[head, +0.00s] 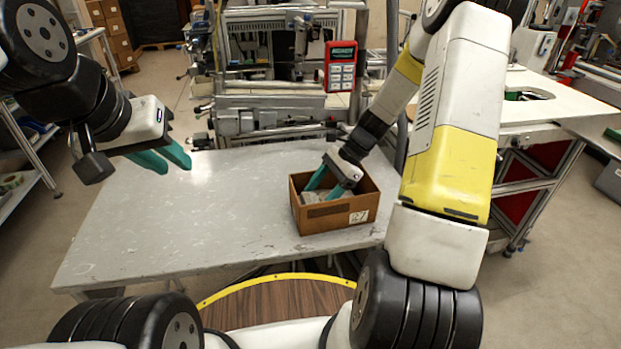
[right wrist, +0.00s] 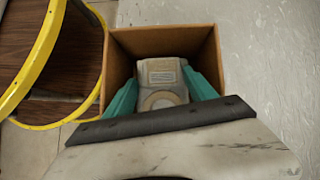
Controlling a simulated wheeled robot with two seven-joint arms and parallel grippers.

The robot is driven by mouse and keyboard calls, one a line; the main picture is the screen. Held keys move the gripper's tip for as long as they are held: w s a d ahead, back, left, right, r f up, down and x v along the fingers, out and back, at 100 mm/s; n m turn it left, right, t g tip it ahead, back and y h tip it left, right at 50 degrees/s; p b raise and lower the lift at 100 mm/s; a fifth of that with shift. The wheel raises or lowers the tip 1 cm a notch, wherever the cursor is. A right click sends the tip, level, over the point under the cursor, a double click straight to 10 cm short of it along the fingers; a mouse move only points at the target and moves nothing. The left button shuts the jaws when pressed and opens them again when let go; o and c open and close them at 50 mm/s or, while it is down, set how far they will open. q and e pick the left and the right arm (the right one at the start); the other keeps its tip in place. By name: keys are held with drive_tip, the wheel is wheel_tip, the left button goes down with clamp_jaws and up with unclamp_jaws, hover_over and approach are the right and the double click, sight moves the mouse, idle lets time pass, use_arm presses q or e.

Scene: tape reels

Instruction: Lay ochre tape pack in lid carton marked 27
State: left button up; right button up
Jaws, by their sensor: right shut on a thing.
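The brown carton (head: 318,219) with a "27" label stands open-topped on the grey table's right part; its walls also show in the right wrist view (right wrist: 160,40). My right gripper (head: 322,191) reaches down into it. Its teal fingers are shut on a pale beige tape pack (right wrist: 161,74), which has a label and a tan ring. The pack is between the carton walls; whether it touches the floor I cannot tell. In the head view the pack is mostly hidden. My left gripper (head: 176,166) is open and empty above the table's left part.
The grey table (head: 200,220) is bare left of the carton. Machinery (head: 270,120) with a red handheld device (head: 341,66) stands behind it. A white bench (head: 540,100) is at the right. A yellow-rimmed round wooden surface (head: 275,300) lies in front.

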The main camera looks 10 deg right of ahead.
drive_tip(key=o, duration=1.3)
drive_tip(key=shift+f, duration=0.1)
drive_tip(key=v, duration=1.2)
drive_tip(key=shift+s+a+r+n+t+h, duration=0.85)
drive_tip(key=shift+s+a+r+n+t, duration=0.3)
drive_tip(key=shift+s+r+n, duration=1.65)
drive_tip(key=shift+s+a+r+n+t+h, duration=0.95)
drive_tip(key=shift+s+r+n+t, duration=0.35)
drive_tip(key=shift+s+r+n, duration=1.45)
drive_tip(key=shift+s+a+r+n+t+h, duration=1)
drive_tip(key=shift+s+r+n, duration=1.15)
drive_tip(key=shift+s+r, duration=1.25)
drive_tip(key=shift+s+a+f+t, duration=0.1)
drive_tip(key=shift+s+f+t, duration=0.15)
drive_tip(key=shift+s+f, duration=0.15)
